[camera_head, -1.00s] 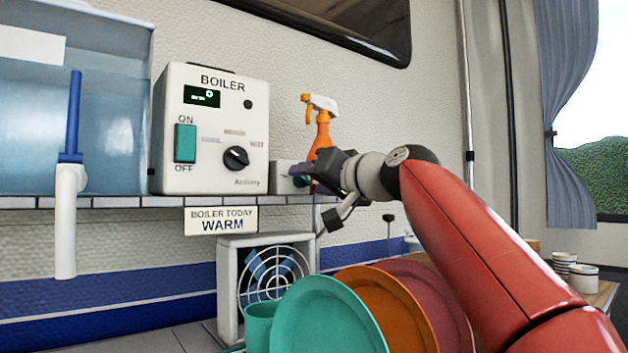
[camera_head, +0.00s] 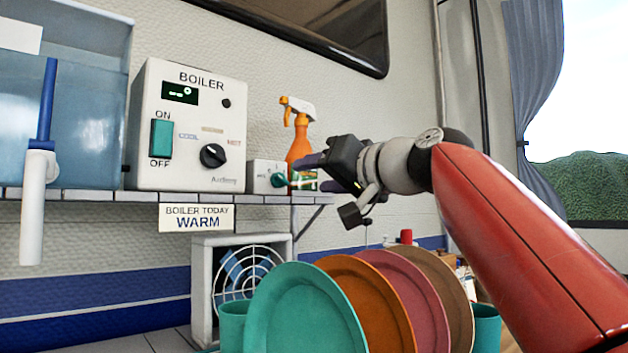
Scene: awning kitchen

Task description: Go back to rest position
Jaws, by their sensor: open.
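My gripper (camera_head: 320,172) is at the end of my red arm, near the right end of the shelf, just in front of the orange spray bottle (camera_head: 297,140). Its jaws are open and point left, with nothing seen between them. A small white box with a teal knob (camera_head: 266,177) sits on the shelf left of the fingers. I cannot tell whether a finger touches the things behind it. The white boiler (camera_head: 186,125) stands on the shelf to the left, with a green switch, a black dial and a lit display.
A blue water tank (camera_head: 75,110) with a tap stands at left on the shelf (camera_head: 110,196). A warm sign (camera_head: 197,218) hangs below. Upright coloured plates (camera_head: 305,310) and a fan (camera_head: 245,275) stand beneath the arm. Open air lies above the arm before the wall.

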